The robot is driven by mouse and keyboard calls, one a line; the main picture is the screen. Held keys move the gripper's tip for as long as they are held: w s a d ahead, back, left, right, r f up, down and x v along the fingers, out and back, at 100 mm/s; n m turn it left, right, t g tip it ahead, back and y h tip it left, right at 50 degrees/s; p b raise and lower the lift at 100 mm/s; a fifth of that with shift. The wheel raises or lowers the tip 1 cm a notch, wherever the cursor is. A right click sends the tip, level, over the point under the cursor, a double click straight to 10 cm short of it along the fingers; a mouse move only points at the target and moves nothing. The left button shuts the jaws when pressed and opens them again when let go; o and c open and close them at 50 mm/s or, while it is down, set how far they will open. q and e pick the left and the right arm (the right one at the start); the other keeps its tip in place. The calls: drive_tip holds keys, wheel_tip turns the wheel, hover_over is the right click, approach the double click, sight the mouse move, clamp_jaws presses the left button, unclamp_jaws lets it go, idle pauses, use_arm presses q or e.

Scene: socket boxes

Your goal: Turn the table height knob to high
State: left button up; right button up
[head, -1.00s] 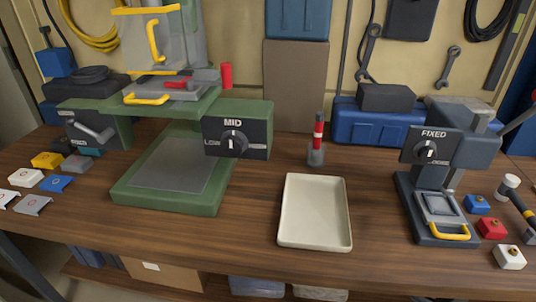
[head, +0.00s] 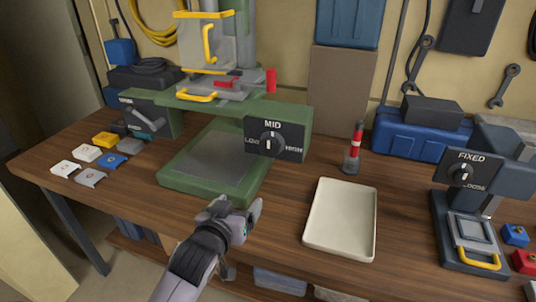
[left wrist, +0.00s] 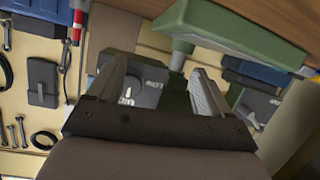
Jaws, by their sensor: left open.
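The table height knob (head: 272,145) sits on a dark panel (head: 290,149) at the front of the green press (head: 225,107). The panel reads MID above the knob and LOW to its left; the knob's white mark points up. My left gripper (head: 236,204) is open and empty, below and in front of the knob, apart from it. In the left wrist view the knob (left wrist: 127,97) and its panel show between the two open fingers (left wrist: 155,92), some way beyond them. My right gripper is not in view.
A cream tray (head: 342,250) lies right of the gripper. A red-and-grey pen-like tool (head: 353,148) stands behind it. A second device with a FIXED knob (head: 461,172) stands at the right. Several coloured pieces (head: 103,139) lie at the left.

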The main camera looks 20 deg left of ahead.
sight(269, 149)
use_arm(q)
drive_tip(key=shift+w+d+r+t+h+p, duration=0.2)
drive_tip(key=shift+w+d+r+t, duration=0.35)
drive_tip(key=shift+w+r, duration=1.1)
drive_tip(key=shift+w+d+r+t+h+p, duration=0.15)
drive_tip(key=shift+w+d+r+t, duration=0.4)
drive_tip(key=shift+w, duration=2.1)
drive_tip(key=shift+w+d+r+t+h+p, duration=0.1)
drive_tip(key=shift+w+d+r+t+h, duration=0.2)
drive_tip(key=shift+w+r+t, duration=1.25)
drive_tip(key=shift+w+f+g, duration=0.4)
drive_tip(key=shift+w+g, duration=0.2)
drive_tip(key=shift+g, duration=0.25)
drive_tip(key=c, duration=1)
